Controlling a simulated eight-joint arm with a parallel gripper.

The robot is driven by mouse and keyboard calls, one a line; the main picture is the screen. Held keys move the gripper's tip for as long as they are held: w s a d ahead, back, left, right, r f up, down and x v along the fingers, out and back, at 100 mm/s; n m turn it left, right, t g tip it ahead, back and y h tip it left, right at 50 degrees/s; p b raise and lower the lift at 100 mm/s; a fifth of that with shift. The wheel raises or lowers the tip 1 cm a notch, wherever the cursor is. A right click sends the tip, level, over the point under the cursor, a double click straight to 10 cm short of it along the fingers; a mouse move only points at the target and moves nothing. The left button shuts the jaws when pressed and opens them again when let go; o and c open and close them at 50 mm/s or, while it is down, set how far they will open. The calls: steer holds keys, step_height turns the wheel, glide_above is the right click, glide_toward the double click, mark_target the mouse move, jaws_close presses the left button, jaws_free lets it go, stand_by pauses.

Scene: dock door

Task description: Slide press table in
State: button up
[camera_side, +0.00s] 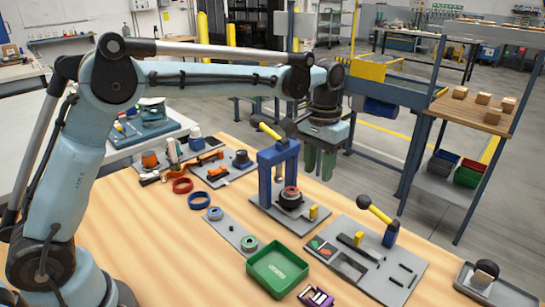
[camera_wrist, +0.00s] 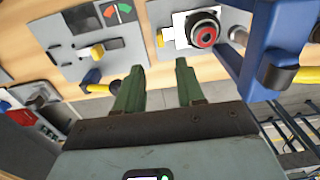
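The blue press (camera_side: 278,172) stands on a grey base plate on the wooden bench, with a black lever with a yellow grip on top. Its round black table piece with a red ring (camera_side: 290,198) sits low at the frame; whether it is fully under the ram I cannot tell. A yellow handle (camera_side: 313,213) is beside it. In the wrist view the red-ringed piece (camera_wrist: 206,36) lies on a light plate, with the yellow handle (camera_wrist: 160,38) at its left. My gripper (camera_side: 318,162) is above the bench; its green fingers (camera_wrist: 160,78) are apart, with nothing between them.
A second grey fixture plate (camera_side: 365,262) with a blue, yellow-gripped lever (camera_side: 378,212) lies right of the press. A green bin (camera_side: 278,268) and a purple tray (camera_side: 316,297) are at the front. Red and blue rings lie left. A shelf rack (camera_side: 480,115) stands behind.

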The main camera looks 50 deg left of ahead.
mark_target(314, 206)
steer(key=shift+r, duration=0.2)
steer(key=shift+o, duration=0.3)
steer(key=shift+o, duration=0.9)
step_height(314, 206, down, 12)
steer(key=n, duration=1.8)
steer(key=shift+f, duration=0.1)
jaws_close()
